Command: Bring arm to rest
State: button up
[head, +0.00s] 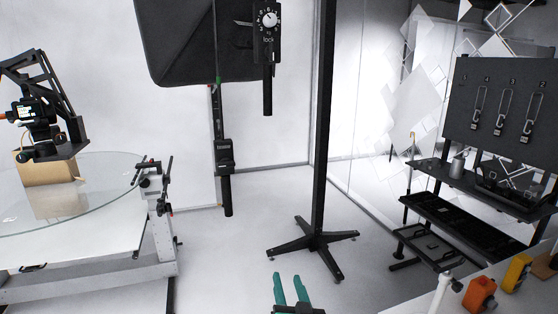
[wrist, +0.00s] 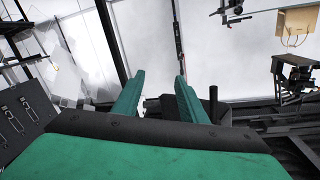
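My gripper (head: 291,290) shows at the bottom middle of the head view, with two green fingers pointing up. In the wrist view the two green fingers of my gripper (wrist: 153,92) stand well apart with nothing between them. My gripper is open and empty, held in free space over the floor, away from the turntable and the rack. The rest of my arm is mostly out of the head view.
A glass turntable (head: 100,170) with a cardboard box (head: 52,180) and a black camera rig (head: 45,125) stands at left. A black stand (head: 320,150) rises from the floor behind my gripper. A tool rack (head: 500,110) and orange items (head: 480,295) are at right.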

jog(key=s+f+g+h, duration=0.1)
jog(key=s+f+h, duration=0.2)
jog(key=s+f, duration=1.75)
jog(key=s+a+r+n, duration=0.1)
jog(key=s, duration=1.2)
jog(key=s+a+r, duration=0.1)
jog(key=s, duration=1.3)
jog(key=shift+s+a+r+n+g, duration=0.2)
jog(key=shift+r+n+g, duration=0.1)
jog(key=shift+n+g, duration=0.1)
